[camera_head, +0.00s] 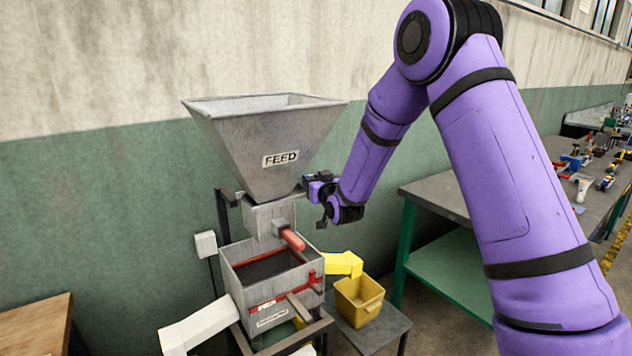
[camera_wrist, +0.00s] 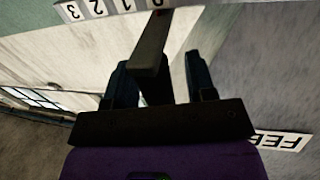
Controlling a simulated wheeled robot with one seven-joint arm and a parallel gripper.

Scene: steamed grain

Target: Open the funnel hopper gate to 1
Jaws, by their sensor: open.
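The grey funnel hopper (camera_head: 262,128), labelled FEED, stands against the wall above a square neck (camera_head: 262,218). My gripper (camera_head: 322,221) is just right of the neck, below the funnel's right side. In the wrist view my gripper (camera_wrist: 158,62) is open, with a finger on each side of a grey bar (camera_wrist: 150,45). This bar looks like the gate lever; contact with the fingers cannot be told. Its far end reaches an upside-down number scale (camera_wrist: 105,10), near the 0, where a little red shows. The lever is not clearly seen in the head view.
A red-ended handle (camera_head: 292,240) sticks out of the neck above an open metal box (camera_head: 245,306). A yellow bin (camera_head: 358,300) stands on a low stand at the right, under a yellow spout (camera_head: 344,264). A green-legged workbench (camera_head: 440,195) stands behind my arm.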

